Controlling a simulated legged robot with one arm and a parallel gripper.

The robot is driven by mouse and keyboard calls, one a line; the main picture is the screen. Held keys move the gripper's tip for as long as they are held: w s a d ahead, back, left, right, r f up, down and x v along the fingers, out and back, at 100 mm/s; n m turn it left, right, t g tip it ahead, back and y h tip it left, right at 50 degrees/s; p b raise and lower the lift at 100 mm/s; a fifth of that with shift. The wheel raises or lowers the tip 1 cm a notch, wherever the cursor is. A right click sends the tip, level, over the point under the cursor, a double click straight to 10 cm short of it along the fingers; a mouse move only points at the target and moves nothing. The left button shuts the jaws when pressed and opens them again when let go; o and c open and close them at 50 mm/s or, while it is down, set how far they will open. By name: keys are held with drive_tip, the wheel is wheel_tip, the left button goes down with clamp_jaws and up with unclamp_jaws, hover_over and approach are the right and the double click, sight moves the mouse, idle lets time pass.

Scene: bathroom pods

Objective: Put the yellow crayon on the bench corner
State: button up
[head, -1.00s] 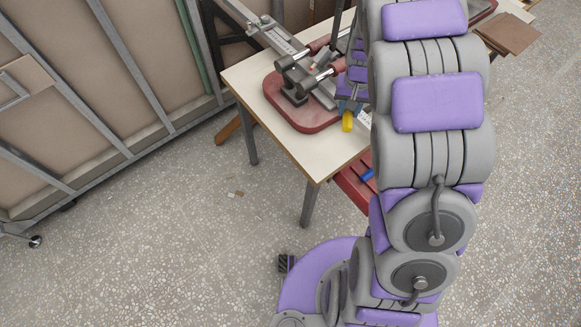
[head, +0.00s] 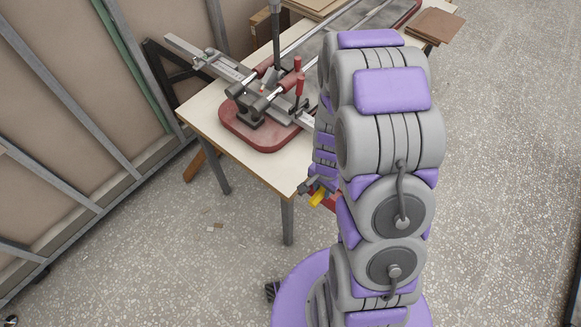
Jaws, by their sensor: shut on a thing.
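The yellow crayon (head: 318,197) shows as a short yellow piece at the end of my arm in the head view. My gripper (head: 314,188) is shut on it, and most of the jaws are small and partly hidden by my arm. The bench (head: 205,112) has a pale top, and its near corner (head: 290,193) is just left of the crayon. In the picture the crayon lies slightly right of that corner, against the bench's near side. I cannot tell whether it touches the bench or how high it is held.
A tool with a red base (head: 262,135) and metal rails covers much of the bench top. A bare strip of top lies along the left and near edges. Brown boards (head: 437,24) lie at the back right. A metal-framed panel (head: 75,100) stands left. The speckled floor (head: 160,265) is mostly clear.

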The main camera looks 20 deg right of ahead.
drive_tip(key=b, duration=0.2)
hover_over(292, 168)
drive_tip(key=shift+f, duration=0.75)
wheel_tip(292, 168, down, 4)
drive_tip(key=shift+r+b, duration=0.15)
drive_tip(key=shift+b, duration=0.3)
drive_tip(key=shift+r, duration=0.1)
drive_tip(key=o, duration=1.1)
drive_tip(key=shift+c, duration=0.2)
